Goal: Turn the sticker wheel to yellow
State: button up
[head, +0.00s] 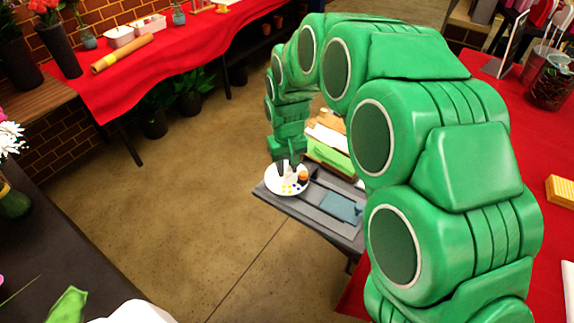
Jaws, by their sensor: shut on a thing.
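The sticker wheel (273,187) is a white round disc with small coloured spots, lying on a small grey table. Yellow and dark spots show near its front edge, and an orange thing shows at its right side. My gripper (288,172) points down over the wheel's middle, its dark fingers shut on a pale part at the centre of the wheel. The fingers hide the back of the wheel. Which colour is selected is too small to tell.
The small grey table (318,213) has a blue-grey patch (341,207) right of the wheel and a green box (328,150) behind. My green arm arches over the right side. A red-covered table (190,62) stands at the back left.

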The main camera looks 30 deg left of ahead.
aim_at(287, 169)
jog(key=n, duration=0.4)
jog(key=shift+n, duration=2.9)
jog(key=o, duration=0.8)
jog(key=shift+c, duration=0.2)
jog(key=shift+r, duration=0.15)
jog(key=shift+r, duration=3.75)
jog(key=shift+o, duration=0.2)
